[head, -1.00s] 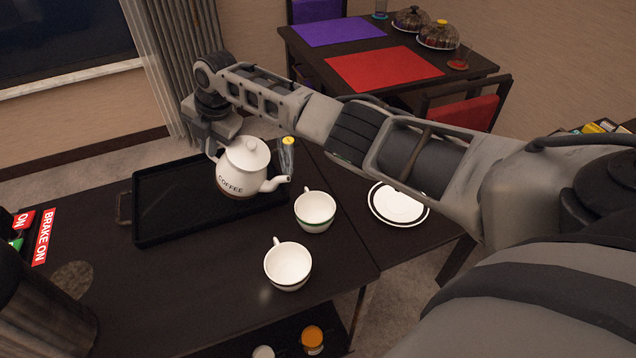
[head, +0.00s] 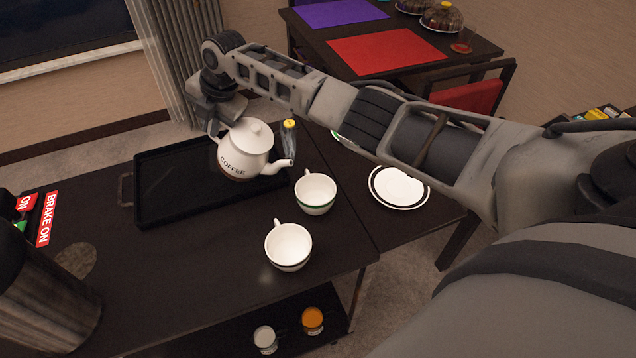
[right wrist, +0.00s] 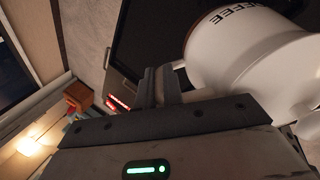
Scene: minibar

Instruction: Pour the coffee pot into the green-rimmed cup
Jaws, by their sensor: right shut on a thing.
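The white coffee pot (head: 244,152), lettered COFFEE, is over the right part of the black tray (head: 160,208), its spout pointing right toward the cups. I cannot tell whether its base touches the tray. My right gripper (head: 214,122) is shut on the pot's handle, on the left side of the pot. In the right wrist view the fingers (right wrist: 160,85) are beside the pot (right wrist: 250,55). The green-rimmed cup (head: 315,194) stands upright on the dark table, right of the spout and apart from it. My left gripper is not in view.
A second white cup (head: 288,247) with a dark band stands in front of the green-rimmed one. A dark-ringed saucer (head: 398,188) lies to the right. A yellow-topped shaker (head: 288,138) stands close behind the spout. A metallic cylinder (head: 45,310) stands at the lower left.

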